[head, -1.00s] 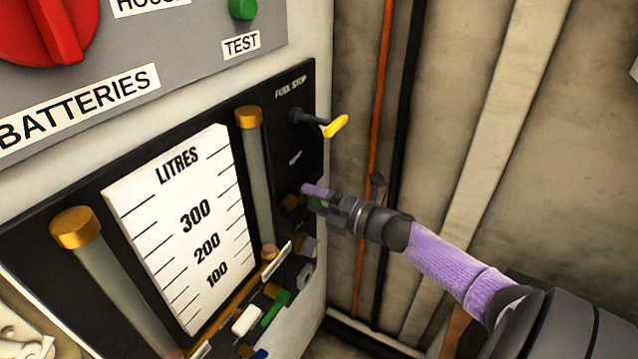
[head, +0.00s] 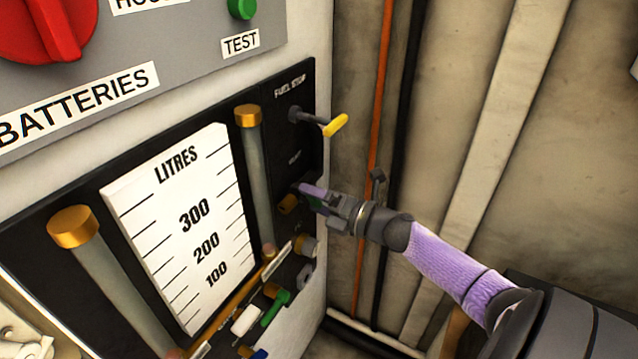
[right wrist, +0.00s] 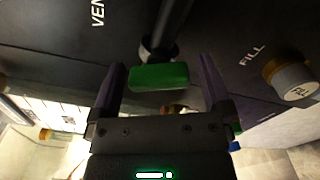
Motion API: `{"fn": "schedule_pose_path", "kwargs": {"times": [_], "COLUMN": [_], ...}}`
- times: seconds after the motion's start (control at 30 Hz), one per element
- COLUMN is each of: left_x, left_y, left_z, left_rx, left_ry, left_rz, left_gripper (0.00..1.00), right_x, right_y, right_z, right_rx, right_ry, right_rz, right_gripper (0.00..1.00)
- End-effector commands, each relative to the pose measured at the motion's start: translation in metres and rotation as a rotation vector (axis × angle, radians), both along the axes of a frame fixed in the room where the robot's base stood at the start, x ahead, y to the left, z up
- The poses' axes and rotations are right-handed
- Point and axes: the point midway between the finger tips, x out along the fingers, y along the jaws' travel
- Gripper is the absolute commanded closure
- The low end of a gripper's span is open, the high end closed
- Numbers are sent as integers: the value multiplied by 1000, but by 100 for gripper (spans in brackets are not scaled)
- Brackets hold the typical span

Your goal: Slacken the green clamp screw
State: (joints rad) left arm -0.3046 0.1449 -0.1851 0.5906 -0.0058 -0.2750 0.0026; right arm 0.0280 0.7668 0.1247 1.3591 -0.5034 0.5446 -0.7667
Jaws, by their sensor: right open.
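The green clamp screw shows in the right wrist view as a green bar-shaped head (right wrist: 158,77) in front of a dark shaft, beside the partly seen label "VEN". My right gripper (right wrist: 160,66) is open, with one purple-lined finger on each side of the green head. A gap shows on both sides, wider on the right. In the head view my right gripper (head: 318,197) is at the right part of the black panel, below the yellow-tipped fuel stop lever, and largely hides the green head. My left gripper is not in view.
The yellow-tipped fuel stop lever (head: 336,125) sticks out above my gripper. Below it are a fill cap (right wrist: 296,80) and a green-handled valve (head: 275,307). The litres gauge (head: 185,225) is to the left. Orange and black pipes run down the wall at right.

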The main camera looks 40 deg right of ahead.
Motion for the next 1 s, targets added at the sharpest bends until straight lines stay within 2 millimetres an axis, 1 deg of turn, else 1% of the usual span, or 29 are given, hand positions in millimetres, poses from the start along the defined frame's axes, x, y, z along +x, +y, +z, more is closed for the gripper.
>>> {"fn": "schedule_pose_path", "kwargs": {"times": [0.17, 0.27, 0.67, 1.0], "left_x": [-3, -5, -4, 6], "left_y": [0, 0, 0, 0], "left_z": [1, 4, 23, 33], "left_rx": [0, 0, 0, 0], "left_ry": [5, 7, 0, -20], "left_rz": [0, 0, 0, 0], "left_gripper": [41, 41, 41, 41], "right_x": [0, -4, -48, -82], "right_y": [0, -1, -14, -24], "right_z": [1, 1, 3, 2], "right_rx": [0, 1, 1, 2], "right_ry": [-1, 0, 0, -1], "right_rz": [0, 0, -1, 0], "right_gripper": [0, 0, 0, 0]}}
